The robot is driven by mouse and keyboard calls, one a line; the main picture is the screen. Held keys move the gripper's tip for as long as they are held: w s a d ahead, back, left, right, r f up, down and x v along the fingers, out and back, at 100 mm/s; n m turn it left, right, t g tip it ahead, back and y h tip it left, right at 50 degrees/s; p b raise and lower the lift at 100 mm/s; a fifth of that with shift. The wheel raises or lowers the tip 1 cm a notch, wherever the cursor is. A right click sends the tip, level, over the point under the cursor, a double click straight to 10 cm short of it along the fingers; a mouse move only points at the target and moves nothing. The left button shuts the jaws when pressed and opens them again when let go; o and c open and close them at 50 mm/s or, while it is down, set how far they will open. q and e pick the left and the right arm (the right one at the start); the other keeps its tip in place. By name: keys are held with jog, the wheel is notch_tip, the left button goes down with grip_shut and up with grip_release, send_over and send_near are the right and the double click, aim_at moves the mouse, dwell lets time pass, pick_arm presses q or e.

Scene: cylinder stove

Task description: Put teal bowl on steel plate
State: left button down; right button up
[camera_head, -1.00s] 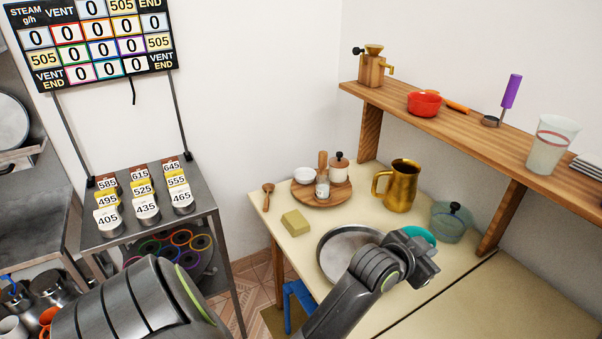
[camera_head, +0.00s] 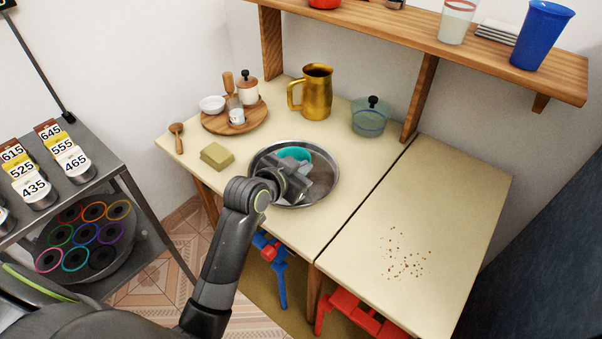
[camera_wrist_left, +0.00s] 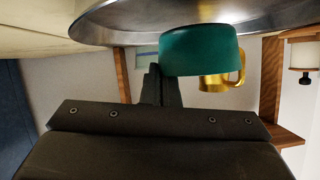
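The teal bowl (camera_head: 298,154) is over the steel plate (camera_head: 327,192), toward its far side. In the left wrist view, which looks upside down, the bowl (camera_wrist_left: 203,52) overlaps the plate (camera_wrist_left: 270,22). I cannot tell whether it touches the plate or hangs just above it. My left gripper (camera_head: 296,172) is over the plate at the bowl's near side and hides part of it. In the wrist view its fingers (camera_wrist_left: 160,76) are close together at the bowl's edge, apparently shut on its wall. My right gripper is not in view.
A sponge (camera_head: 217,156) lies left of the plate. Behind stand a round wooden board (camera_head: 212,122) with small containers, a gold mug (camera_head: 315,97) and a lidded glass pot (camera_head: 371,118). The right table (camera_head: 420,210) is clear except for brown crumbs. A wooden shelf (camera_head: 420,32) overhangs the back.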

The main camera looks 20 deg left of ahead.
pick_arm(q)
jog(key=shift+f, duration=0.75)
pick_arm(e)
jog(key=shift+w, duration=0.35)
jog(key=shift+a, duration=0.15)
pick_arm(q)
jog(key=c, duration=2.1)
grip_release()
jog(key=shift+f, duration=0.1)
jog(key=o, duration=0.4)
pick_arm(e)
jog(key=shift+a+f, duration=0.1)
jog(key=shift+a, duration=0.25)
